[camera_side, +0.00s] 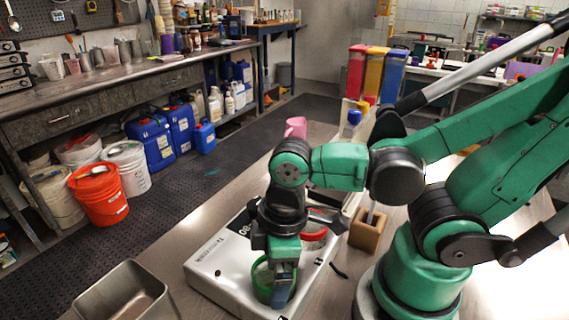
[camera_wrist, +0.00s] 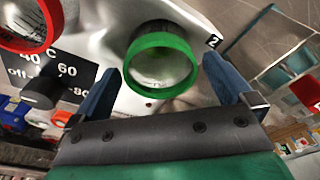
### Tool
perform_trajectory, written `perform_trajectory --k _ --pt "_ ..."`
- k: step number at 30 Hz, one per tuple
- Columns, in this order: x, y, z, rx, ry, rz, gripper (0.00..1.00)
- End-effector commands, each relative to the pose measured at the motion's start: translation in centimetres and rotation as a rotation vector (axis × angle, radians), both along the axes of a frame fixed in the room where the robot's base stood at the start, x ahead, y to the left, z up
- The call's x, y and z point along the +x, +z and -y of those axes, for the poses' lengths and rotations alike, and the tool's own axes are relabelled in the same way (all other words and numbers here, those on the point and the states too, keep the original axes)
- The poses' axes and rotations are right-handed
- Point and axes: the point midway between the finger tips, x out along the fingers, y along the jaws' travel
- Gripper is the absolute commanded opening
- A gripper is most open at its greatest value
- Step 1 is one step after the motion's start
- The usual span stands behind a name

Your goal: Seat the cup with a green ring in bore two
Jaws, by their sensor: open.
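The cup with a green ring (camera_side: 261,280) is at the near end of the white bath unit (camera_side: 222,257), partly hidden by my gripper (camera_side: 281,287) in the side view. In the wrist view the green-ringed cup (camera_wrist: 163,38) is beside the printed "2" (camera_wrist: 213,41). How deep it sits in a bore I cannot tell. My gripper (camera_wrist: 163,68) is open, with its blue fingers on either side of the green ring and gaps showing. A cup with a red ring (camera_side: 315,240) is farther back on the unit; it also shows at the wrist view's upper left (camera_wrist: 22,24).
A dial (camera_wrist: 40,93) is on the unit's front panel. A wooden block (camera_side: 368,234) stands right of the unit, near my arm. A grey metal bin (camera_side: 125,295) is at the near left. A pink container (camera_side: 296,127) stands behind the unit.

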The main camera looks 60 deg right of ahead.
Motion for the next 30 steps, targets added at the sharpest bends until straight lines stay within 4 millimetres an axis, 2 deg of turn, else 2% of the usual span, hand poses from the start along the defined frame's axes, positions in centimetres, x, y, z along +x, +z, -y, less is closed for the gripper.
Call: perform_trajectory --k 8,18,25,28,30 --pt "-0.4 3.1 0.3 0.0 0.0 0.0 1.0" --pt "-0.9 8.0 0.7 0.0 0.0 0.0 1.0" --pt "-1.0 10.1 0.9 0.001 -0.004 0.002 1.0" --pt "0.7 9.5 1.5 0.023 -0.11 0.068 1.0" --pt "3.2 8.4 2.7 0.059 -0.273 0.173 1.0"
